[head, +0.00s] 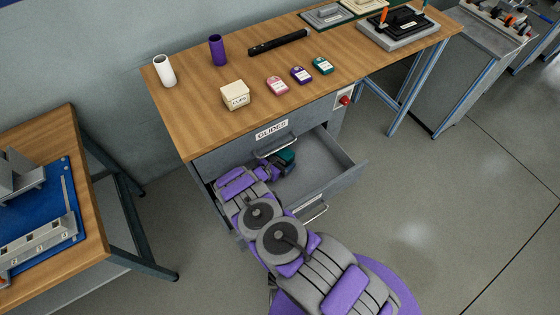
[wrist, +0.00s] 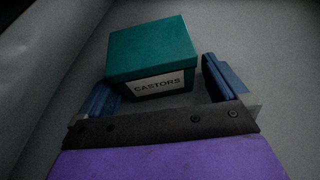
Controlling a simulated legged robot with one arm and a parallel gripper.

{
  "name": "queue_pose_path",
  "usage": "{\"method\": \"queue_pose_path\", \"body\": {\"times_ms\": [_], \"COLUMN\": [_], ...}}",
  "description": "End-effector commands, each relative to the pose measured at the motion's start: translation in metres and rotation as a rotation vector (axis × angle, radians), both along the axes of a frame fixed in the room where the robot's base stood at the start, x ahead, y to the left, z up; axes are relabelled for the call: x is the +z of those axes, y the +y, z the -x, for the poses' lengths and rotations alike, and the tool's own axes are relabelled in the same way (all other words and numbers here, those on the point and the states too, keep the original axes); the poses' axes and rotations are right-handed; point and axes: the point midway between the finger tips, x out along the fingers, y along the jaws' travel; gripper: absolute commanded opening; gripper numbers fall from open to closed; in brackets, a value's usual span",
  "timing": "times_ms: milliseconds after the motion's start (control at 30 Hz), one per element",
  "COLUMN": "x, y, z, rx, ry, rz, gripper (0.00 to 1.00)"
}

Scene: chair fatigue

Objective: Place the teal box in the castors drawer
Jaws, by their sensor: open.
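The teal box (head: 285,157) sits inside the open drawer (head: 335,165), towards its left and back part. In the wrist view the teal box (wrist: 152,55) is upright with a white CASTORS label facing me. My gripper (wrist: 160,75) is open, with one blue finger on each side of the box and a visible gap at the right finger. Whether the left finger touches it I cannot tell. In the head view my gripper (head: 281,163) reaches down into the drawer and partly hides the box. The open drawer's front label is too small to read.
The closed drawer above is labelled GLIDES (head: 271,130). On the desk (head: 200,110) stand a cream CLIPS box (head: 235,95), a white cup (head: 165,71), a purple cylinder (head: 217,50) and several small tags. The open drawer's right side is empty. A second table (head: 88,190) stands left.

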Motion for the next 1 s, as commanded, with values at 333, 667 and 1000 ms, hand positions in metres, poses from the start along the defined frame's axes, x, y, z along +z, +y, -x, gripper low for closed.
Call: {"method": "queue_pose_path", "body": {"times_ms": [333, 667, 1000], "x": [0.021, 0.043, 0.046], "y": [0.032, 0.062, 0.069], "z": [0.037, 0.078, 0.088], "rx": [0.004, 0.001, 0.0], "ry": [0.005, 0.001, 0.001], "rz": [0.004, 0.0, 0.002], "gripper": [1.0, 1.0, 1.0]}}
